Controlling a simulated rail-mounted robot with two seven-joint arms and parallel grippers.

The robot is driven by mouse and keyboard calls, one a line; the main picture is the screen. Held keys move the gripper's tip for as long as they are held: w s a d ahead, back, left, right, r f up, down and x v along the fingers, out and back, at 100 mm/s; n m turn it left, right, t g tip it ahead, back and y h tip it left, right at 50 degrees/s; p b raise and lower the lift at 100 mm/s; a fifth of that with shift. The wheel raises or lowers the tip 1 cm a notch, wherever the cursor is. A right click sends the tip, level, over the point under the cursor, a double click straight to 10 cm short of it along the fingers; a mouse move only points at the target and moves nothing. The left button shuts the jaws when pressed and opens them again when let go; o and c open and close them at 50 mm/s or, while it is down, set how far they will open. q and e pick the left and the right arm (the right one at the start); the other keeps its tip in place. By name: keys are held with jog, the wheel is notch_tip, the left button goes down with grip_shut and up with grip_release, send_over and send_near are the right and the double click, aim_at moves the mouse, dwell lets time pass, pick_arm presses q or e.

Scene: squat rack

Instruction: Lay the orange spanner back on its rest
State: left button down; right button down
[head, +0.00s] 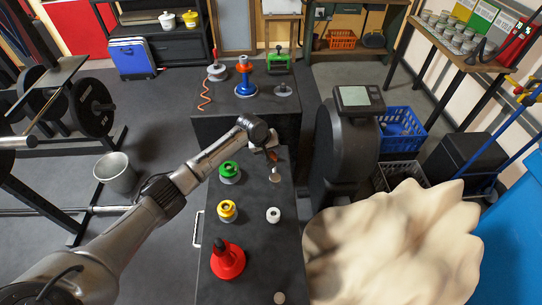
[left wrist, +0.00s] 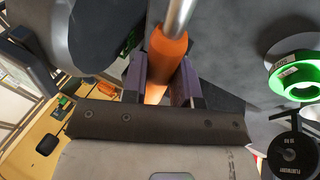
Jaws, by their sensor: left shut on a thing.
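My left gripper (head: 268,152) is over the dark bench top in the head view, near the bench's middle. In the left wrist view, my left gripper (left wrist: 165,82) is shut on the orange spanner (left wrist: 168,58), with one purple-grey finger on each side of its orange part. A bare metal shaft runs from the orange part to the top edge of that view. In the head view the spanner is mostly hidden by the gripper and too small to make out. I cannot tell which fitting is its rest. My right gripper is not in view.
The dark bench (head: 252,245) holds a green knob (head: 229,171), a yellow knob (head: 227,209), a red cone (head: 228,260) and a white ring (head: 273,214). A blue spool (head: 245,84) stands at its far end. A dark upright machine (head: 341,145) stands close on the right.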

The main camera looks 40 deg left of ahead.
pick_arm(q)
jog(key=shift+a+f, duration=0.1)
jog(key=shift+f, duration=0.1)
jog(key=shift+r+p, duration=0.25)
jog(key=shift+p, duration=0.65)
notch_tip(320, 180, down, 2)
jog(key=shift+f+b, duration=0.25)
jog(key=shift+b, duration=0.5)
jog(key=shift+f+b, duration=0.75)
jog(key=shift+f, duration=1.2)
jog(key=shift+p, duration=0.3)
